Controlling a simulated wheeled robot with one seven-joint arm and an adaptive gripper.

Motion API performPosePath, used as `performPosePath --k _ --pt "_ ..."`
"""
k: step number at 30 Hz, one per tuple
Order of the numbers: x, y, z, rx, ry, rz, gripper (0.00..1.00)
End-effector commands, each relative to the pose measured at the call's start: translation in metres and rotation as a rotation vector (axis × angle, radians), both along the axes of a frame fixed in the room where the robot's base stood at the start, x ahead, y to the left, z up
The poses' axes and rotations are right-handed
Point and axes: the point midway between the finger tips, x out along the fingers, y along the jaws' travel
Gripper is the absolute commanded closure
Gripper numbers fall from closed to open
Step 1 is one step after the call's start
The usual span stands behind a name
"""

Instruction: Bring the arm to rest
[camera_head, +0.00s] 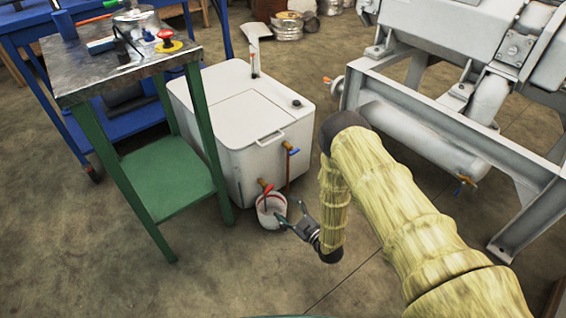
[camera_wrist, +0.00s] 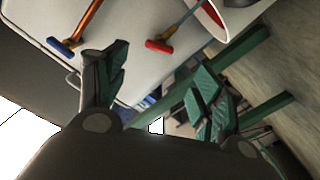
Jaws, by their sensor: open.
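My arm (camera_head: 385,190), in a yellow sleeve, reaches in from the lower right of the head view and bends down at its dark elbow. My gripper (camera_head: 290,217) hangs low at its end, close to the right side of a small white bucket (camera_head: 264,222). In the wrist view my gripper (camera_wrist: 160,90) has its two green-padded fingers spread apart with nothing between them. Whether a finger touches the bucket I cannot tell.
A white tank (camera_head: 240,165) with a red-handled valve (camera_head: 266,190) and a blue-handled valve (camera_head: 291,150) stands behind my gripper. A green-legged table (camera_head: 165,180) is left, a grey machine frame (camera_head: 440,100) right. Floor (camera_head: 260,275) in front is clear.

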Motion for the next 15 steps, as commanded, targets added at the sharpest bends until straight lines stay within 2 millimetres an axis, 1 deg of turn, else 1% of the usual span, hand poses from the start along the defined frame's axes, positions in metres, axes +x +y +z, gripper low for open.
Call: performPosePath --k 5,8,11,14,15 --pt "-0.001 -0.001 -0.001 -0.001 0.008 -0.003 0.32" --pt "-0.006 -0.009 -0.006 -0.011 0.062 -0.026 0.32" --pt "-0.021 -0.025 -0.017 -0.028 0.183 -0.078 0.32" --pt "-0.049 -0.049 -0.032 -0.046 0.363 -0.158 0.32" --pt "-0.064 -0.060 -0.038 -0.054 0.445 -0.197 0.32"
